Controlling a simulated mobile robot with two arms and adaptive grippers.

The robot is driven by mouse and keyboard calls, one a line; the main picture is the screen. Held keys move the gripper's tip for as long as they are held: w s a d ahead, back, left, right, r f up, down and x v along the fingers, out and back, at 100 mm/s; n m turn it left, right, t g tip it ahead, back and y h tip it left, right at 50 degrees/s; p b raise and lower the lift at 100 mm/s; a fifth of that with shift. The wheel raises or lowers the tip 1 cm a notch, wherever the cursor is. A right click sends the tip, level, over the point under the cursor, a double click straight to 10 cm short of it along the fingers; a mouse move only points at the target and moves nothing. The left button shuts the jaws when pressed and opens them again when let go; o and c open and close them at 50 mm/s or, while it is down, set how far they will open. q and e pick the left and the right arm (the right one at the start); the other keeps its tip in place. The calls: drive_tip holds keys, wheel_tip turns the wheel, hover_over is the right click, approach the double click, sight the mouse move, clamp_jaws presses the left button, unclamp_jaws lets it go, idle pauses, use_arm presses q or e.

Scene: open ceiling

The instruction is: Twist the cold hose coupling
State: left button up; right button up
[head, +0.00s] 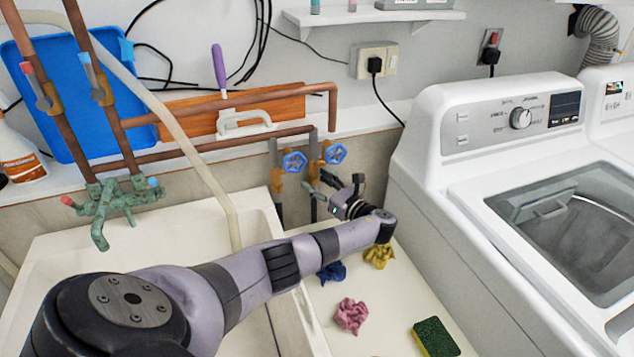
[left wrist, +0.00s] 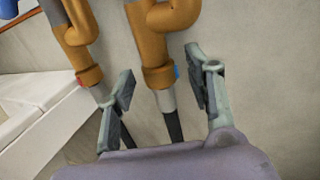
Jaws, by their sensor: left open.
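Two brass valves come down the wall side by side in the left wrist view, each with a grey coupling and dark hose below. The left valve (left wrist: 80,45) has a red mark. The right valve (left wrist: 158,45) has a blue mark, and its grey cold hose coupling (left wrist: 166,100) lies between the fingers of my left gripper (left wrist: 162,92). The fingers are open, one on each side, with visible gaps. In the head view my left gripper (head: 322,188) is at the right-hand valve, below its blue handwheel (head: 335,153), and partly hides the hose. My right gripper is not in view.
A white sink (head: 170,235) with a green tap (head: 105,205) is at left. A washing machine (head: 420,180) stands close on the right.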

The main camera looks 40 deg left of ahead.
use_arm(q)
drive_tip(key=shift+a, duration=0.25)
drive_tip(key=shift+c, duration=0.5)
clamp_jaws()
